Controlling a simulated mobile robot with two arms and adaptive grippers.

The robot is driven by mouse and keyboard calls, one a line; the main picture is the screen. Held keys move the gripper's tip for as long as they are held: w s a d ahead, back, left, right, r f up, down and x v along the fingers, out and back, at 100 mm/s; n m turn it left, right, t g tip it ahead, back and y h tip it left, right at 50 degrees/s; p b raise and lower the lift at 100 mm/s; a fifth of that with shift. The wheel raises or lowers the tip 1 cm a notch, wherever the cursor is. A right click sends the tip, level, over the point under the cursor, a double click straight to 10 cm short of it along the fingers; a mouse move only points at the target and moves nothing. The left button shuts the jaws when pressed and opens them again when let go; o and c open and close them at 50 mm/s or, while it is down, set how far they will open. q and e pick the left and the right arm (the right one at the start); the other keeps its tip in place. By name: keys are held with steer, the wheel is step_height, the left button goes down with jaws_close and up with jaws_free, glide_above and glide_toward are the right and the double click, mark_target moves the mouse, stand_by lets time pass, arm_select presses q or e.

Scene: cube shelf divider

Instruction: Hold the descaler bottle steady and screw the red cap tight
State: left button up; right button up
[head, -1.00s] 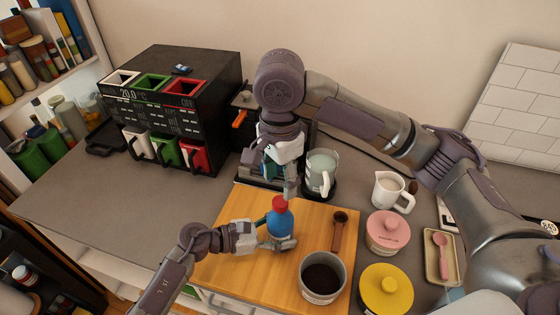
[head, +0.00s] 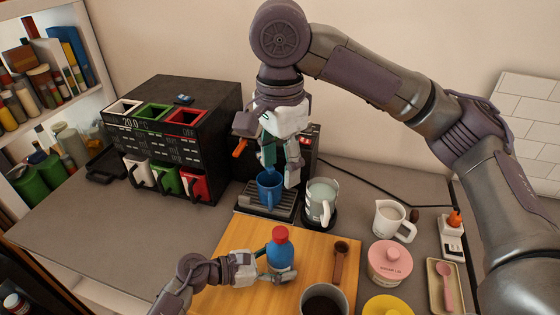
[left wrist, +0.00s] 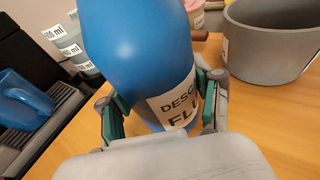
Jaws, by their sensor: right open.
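The blue descaler bottle (head: 281,257) stands upright on the wooden board. Its red cap (head: 280,234) sits on top; I cannot tell how tight it is. My left gripper (head: 273,272) is shut around the lower part of the bottle, coming from the left. In the left wrist view the blue bottle (left wrist: 140,55) is between both finger pads, its white label partly showing. The cap is out of that view. My right gripper (head: 281,170) is open and empty, fingers pointing down, above and behind the bottle, clear of the cap.
A blue mug (head: 270,187) stands on the coffee machine's tray just under my right gripper. A glass jug (head: 321,200) is beside it. A grey bowl (head: 325,300), brown scoop (head: 340,262) and pink jar (head: 390,263) lie to the right. The board's left part is clear.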

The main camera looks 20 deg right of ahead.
arm_select(q)
steer(key=o, duration=0.5)
steer(key=shift+a, duration=0.1)
steer(key=v, duration=1.2)
